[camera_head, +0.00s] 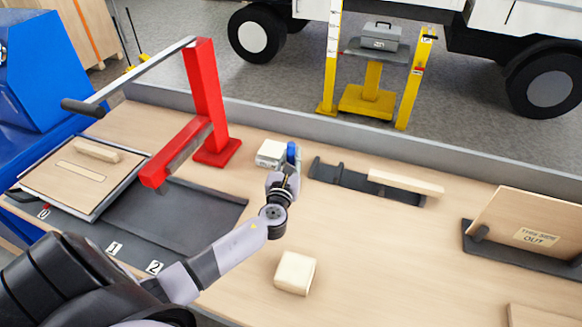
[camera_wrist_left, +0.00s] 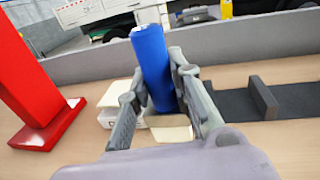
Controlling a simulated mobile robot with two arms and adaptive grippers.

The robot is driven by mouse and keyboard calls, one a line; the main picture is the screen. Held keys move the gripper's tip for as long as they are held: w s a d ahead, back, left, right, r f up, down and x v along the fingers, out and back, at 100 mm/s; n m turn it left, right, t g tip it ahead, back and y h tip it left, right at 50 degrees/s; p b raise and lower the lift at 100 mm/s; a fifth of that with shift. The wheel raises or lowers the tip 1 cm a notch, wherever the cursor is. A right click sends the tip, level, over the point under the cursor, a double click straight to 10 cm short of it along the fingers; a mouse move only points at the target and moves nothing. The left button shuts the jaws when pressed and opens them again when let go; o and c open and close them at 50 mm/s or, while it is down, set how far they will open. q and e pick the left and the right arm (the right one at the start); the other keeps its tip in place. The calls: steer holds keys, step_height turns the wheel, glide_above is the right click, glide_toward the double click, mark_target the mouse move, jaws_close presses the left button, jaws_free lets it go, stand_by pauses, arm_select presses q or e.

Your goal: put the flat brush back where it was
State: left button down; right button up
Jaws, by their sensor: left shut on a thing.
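My left gripper (camera_head: 289,172) is shut on an upright blue cylindrical piece (camera_head: 292,155), which looks like the handle of the flat brush. In the left wrist view the blue handle (camera_wrist_left: 152,68) stands between the two fingers of the left gripper (camera_wrist_left: 155,95), slightly tilted. A pale tan part (camera_wrist_left: 172,133) shows below it, and I cannot tell whether it belongs to the brush. The bristles are not clearly visible. The gripper is just right of a pale labelled block (camera_head: 269,153) and left of a black holder (camera_head: 340,178). My right gripper is not in view.
A wooden bar (camera_head: 405,182) lies on the black holder's right part. A pale block (camera_head: 295,272) stands on the front bench. A red post press (camera_head: 206,100) and dark mat (camera_head: 170,215) are left. A board (camera_head: 528,225) leans in a stand at right. The middle right bench is clear.

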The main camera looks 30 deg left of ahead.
arm_select(q)
step_height(320, 180, down, 3)
steer(key=shift+r, duration=0.1)
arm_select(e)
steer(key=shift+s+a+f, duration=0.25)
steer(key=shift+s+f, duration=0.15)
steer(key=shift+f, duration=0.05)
arm_select(q)
steer(key=shift+b, duration=0.3)
steer(key=shift+f, duration=0.2)
steer(key=c, duration=1.4)
jaws_free()
steer(key=shift+c, duration=0.2)
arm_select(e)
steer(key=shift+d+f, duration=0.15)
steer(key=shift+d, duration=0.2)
arm_select(q)
steer(key=shift+r, duration=0.1)
